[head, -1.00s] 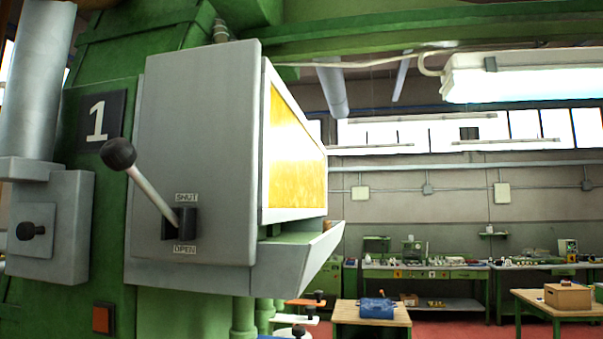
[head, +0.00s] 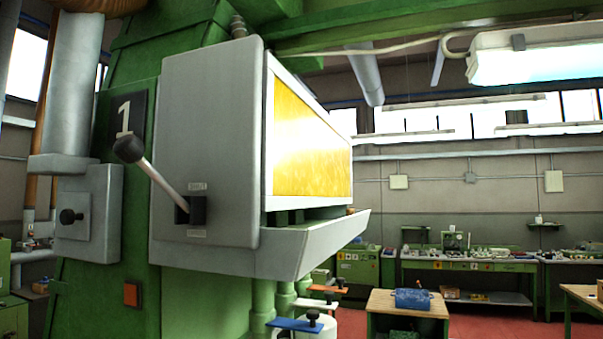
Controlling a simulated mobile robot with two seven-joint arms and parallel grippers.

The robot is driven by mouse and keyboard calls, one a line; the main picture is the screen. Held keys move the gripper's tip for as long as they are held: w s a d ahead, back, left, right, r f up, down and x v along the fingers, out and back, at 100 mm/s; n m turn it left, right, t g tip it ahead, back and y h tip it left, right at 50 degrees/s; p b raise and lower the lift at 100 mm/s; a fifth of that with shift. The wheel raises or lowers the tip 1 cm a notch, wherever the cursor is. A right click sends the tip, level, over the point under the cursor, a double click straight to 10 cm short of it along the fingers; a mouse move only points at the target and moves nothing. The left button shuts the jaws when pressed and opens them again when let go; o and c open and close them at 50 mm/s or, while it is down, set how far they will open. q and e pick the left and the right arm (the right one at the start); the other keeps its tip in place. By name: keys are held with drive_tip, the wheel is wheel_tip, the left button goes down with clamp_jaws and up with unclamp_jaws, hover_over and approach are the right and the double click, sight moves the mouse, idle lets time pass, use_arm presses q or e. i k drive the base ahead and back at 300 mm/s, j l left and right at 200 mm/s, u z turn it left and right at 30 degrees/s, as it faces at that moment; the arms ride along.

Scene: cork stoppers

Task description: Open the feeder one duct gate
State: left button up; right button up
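The green machine (head: 125,230) carries a dark plate with a white number 1 (head: 124,117). On its grey front housing (head: 212,120) a lever (head: 162,186) with a black ball end points up and left from a black slot. Small labels sit above and below the slot; the earlier frame reads SHUT above and OPEN below. I cannot tell which control is the duct gate. Neither gripper is in view.
A sloping grey tray (head: 320,248) juts out under the yellow window (head: 312,140). Clamps with coloured handles (head: 295,325) stand below it. A wooden-topped table (head: 408,304) with a blue roll (head: 412,299) is at right, with red floor around it and workbenches (head: 470,265) behind.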

sight(73, 217)
drive_tip(key=u, duration=1.25)
